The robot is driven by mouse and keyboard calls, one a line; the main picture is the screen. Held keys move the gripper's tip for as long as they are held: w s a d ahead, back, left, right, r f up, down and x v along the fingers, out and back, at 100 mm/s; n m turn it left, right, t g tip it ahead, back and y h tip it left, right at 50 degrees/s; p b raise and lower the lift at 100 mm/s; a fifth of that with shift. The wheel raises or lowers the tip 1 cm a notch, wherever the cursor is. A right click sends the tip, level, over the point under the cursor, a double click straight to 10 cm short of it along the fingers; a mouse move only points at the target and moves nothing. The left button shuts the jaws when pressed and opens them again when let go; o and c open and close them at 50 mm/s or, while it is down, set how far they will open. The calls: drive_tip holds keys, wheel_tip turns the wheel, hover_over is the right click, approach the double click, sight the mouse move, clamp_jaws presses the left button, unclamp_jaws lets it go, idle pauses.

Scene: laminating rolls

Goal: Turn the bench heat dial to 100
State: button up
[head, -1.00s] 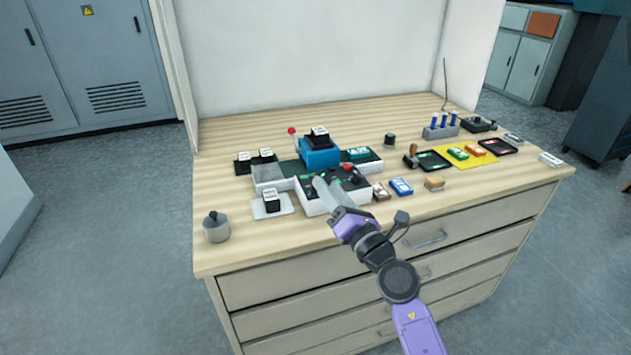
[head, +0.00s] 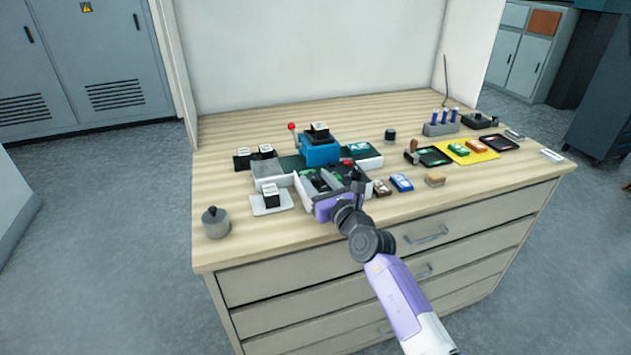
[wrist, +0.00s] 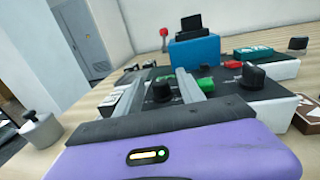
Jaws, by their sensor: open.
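The bench control panel (wrist: 228,92) has a black top with white markings too small to read. In the wrist view a black dial knob (wrist: 160,91) stands on it between the fingers of my gripper (wrist: 166,74). The jaws are open, with a finger on each side of the knob; I cannot tell whether they touch it. A green button (wrist: 206,85) is just right of the right finger, and a second black knob (wrist: 252,76) is farther right. In the head view my gripper (head: 316,181) reaches over the panel and hides much of it. The dial's setting cannot be read.
A blue press (head: 319,152) with a red-knobbed lever stands behind the panel. A grey lidded pot (head: 215,223) is at front left. Small blue and brown boxes lie right of the panel, before a yellow mat (head: 485,155).

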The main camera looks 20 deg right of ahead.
drive_tip(key=shift+w+a, duration=0.15)
drive_tip(key=shift+w, duration=0.35)
clamp_jaws()
